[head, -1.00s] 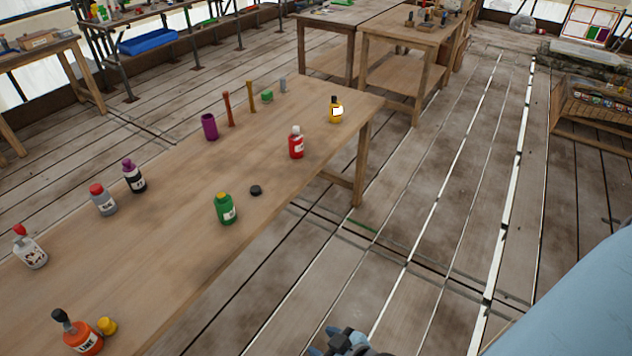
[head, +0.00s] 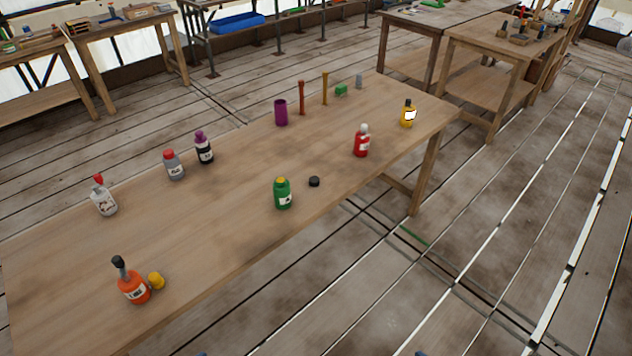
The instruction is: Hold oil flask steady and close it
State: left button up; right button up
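Several bottles stand on the long wooden table (head: 215,235); their labels are too small to tell which is the oil flask. A green flask (head: 283,196) stands upright near the front edge with a yellow top and no black cap on it. A loose black cap (head: 314,181) lies just right of it. An orange bottle (head: 134,287) with a tall black top stands at the near left, with a small yellow piece (head: 156,281) beside it. Neither of my grippers shows clearly; only tiny dark-blue bits touch the bottom edge.
A red bottle (head: 361,142) and yellow bottle (head: 408,114) stand right. White (head: 104,197), grey (head: 174,165) and black-purple (head: 204,149) bottles stand left. A purple cylinder (head: 281,113) and thin sticks stand at the back. The floor right of the table is clear.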

aim_at(282, 187)
jog(key=i+l, duration=0.2)
jog(key=l, duration=0.15)
jog(key=i+l+u, duration=0.1)
jog(key=l, duration=0.25)
jog(key=i+l, duration=0.25)
jog(key=l, duration=0.15)
jog(key=i+l+u, duration=0.15)
jog(key=l, duration=0.2)
jog(key=i+l, duration=0.2)
jog(key=l, duration=0.2)
jog(key=i+l+u, duration=0.1)
jog(key=l, duration=0.3)
jog(key=i, duration=0.1)
